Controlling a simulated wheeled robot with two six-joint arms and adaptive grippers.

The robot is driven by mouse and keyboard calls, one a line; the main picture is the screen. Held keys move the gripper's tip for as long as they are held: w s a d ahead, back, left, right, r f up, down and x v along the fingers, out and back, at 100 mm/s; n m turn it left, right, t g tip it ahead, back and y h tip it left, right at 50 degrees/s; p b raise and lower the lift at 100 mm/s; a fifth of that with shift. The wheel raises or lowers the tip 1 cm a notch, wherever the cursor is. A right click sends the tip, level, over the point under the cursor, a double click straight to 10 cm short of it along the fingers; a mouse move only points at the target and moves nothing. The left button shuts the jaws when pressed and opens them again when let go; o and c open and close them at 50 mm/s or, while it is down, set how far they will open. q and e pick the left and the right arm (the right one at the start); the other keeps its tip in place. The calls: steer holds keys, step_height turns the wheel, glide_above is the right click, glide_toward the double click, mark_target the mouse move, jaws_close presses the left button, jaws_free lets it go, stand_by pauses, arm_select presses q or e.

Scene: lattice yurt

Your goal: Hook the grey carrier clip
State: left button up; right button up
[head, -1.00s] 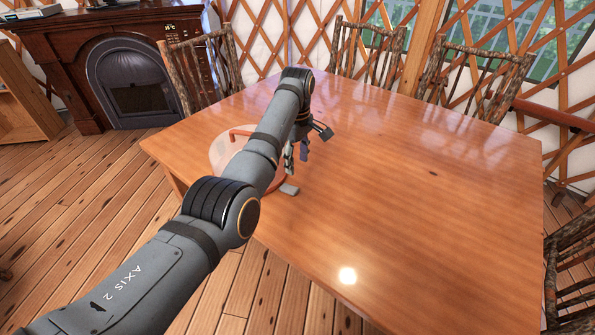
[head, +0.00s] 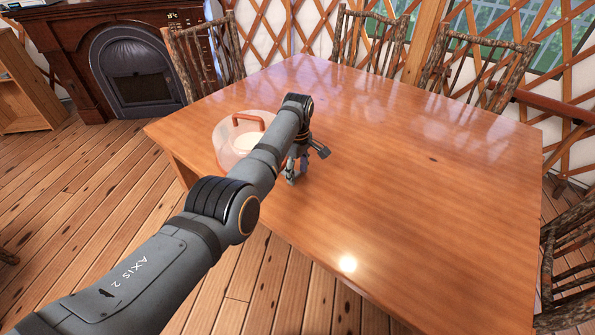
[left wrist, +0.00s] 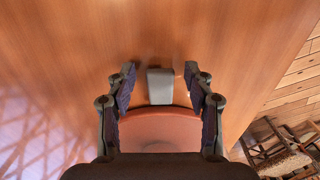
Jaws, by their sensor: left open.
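The carrier (head: 228,150) is a clear round dome with an orange-red handle, near the left edge of the table. In the left wrist view its orange-red rim (left wrist: 160,128) shows below the grey clip (left wrist: 160,88), a small block sticking out from it. My left gripper (head: 294,176) points down at the carrier's near right side. In the left wrist view the left gripper (left wrist: 159,73) is open, one finger on each side of the clip, with gaps between. In the head view my arm hides the clip. My right gripper is in neither view.
The wooden table (head: 400,190) is otherwise bare, with wide free room to the right. Rustic chairs (head: 475,68) stand at its far side and right. A dark fireplace (head: 133,70) stands at the back left.

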mark_target(296, 174)
arm_select(q)
steer(key=shift+c, duration=0.7)
steer(key=shift+r, duration=0.1)
steer(key=shift+c, duration=1.2)
steer(key=c, duration=0.7)
jaws_close()
steer(key=b, duration=0.2)
steer(key=shift+w+a+h+b, duration=0.1)
steer(key=shift+a+h+b, duration=0.05)
steer(key=shift+h+b, duration=0.2)
steer(key=shift+g+b, duration=0.3)
steer(key=shift+r+h, duration=0.25)
steer(key=o, duration=1.1)
jaws_free()
steer(key=shift+r, duration=0.35)
steer(key=r, duration=0.7)
steer(key=shift+w+a, duration=0.2)
steer(key=shift+a, duration=0.15)
steer(key=shift+y, duration=0.6)
steer(key=f+p, duration=0.1)
steer(key=f, duration=0.3)
steer(key=f+p, duration=0.1)
steer(key=f, duration=0.3)
steer(key=shift+s+d+f, duration=0.15)
steer(key=shift+d, duration=0.05)
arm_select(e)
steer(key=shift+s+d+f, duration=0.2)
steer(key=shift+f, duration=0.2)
